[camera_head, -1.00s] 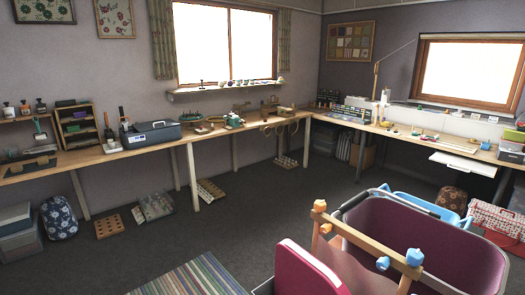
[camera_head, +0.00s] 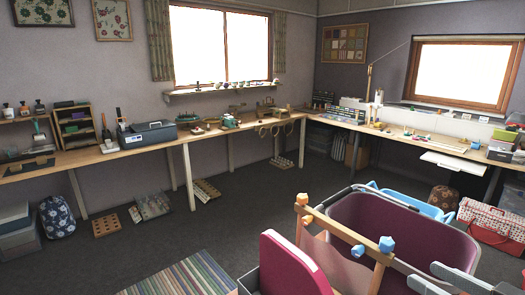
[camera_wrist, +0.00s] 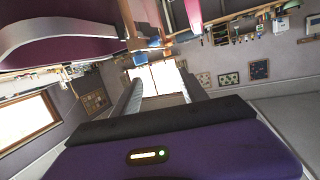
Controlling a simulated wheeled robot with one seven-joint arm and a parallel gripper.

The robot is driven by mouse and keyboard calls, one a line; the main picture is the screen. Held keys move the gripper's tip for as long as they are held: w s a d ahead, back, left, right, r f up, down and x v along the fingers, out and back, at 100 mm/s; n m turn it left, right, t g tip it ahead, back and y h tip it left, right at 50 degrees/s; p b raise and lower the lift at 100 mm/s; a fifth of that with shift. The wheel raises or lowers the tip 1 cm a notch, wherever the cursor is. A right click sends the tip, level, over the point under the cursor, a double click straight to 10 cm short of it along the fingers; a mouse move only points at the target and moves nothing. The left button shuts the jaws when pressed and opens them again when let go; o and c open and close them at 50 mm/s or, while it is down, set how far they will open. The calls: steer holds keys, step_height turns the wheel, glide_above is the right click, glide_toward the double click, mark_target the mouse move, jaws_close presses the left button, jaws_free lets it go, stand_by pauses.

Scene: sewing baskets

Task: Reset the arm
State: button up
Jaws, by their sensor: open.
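My gripper (camera_head: 424,273) shows at the bottom right corner of the head view as two grey fingers held apart. It is in front of the maroon-lined basket (camera_head: 462,252). In the wrist view my gripper (camera_wrist: 158,76) is open, its two fingers apart on either side of a bright window, with nothing held between them. The purple gripper body fills the bottom of that view. The rest of the arm is hidden in the head view.
A wooden bar with blue and orange knobs (camera_head: 345,235) stands beside the basket. A pink panel (camera_head: 285,262) is nearer. A blue tub (camera_head: 415,203) and a red patterned case (camera_head: 490,222) lie behind. The dark floor (camera_head: 255,215) in the middle is clear.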

steer(key=d+m+t+h, duration=0.3)
steer(key=d+m+h, duration=0.2)
steer(key=m+h, duration=0.1)
steer(key=s+a+f+m+h, duration=0.1)
steer(key=s+f+m+h, duration=0.4)
steer(key=s+f, duration=0.15)
steer(key=s+a+f+n+g+y, duration=0.1)
steer(key=s+a+f+n, duration=0.1)
steer(key=s+a, duration=0.3)
steer(key=s+a+f+n+g+y, duration=0.1)
steer(key=s+a+f+n+y, duration=0.1)
steer(key=s, duration=0.9)
steer(key=s+a+f+n+y, duration=0.2)
steer(key=s+a+f, duration=0.3)
steer(key=s+a, duration=0.3)
steer(key=shift+a+f+n+g, duration=0.35)
steer(key=shift+n+g, duration=0.05)
steer(key=shift+n, duration=0.3)
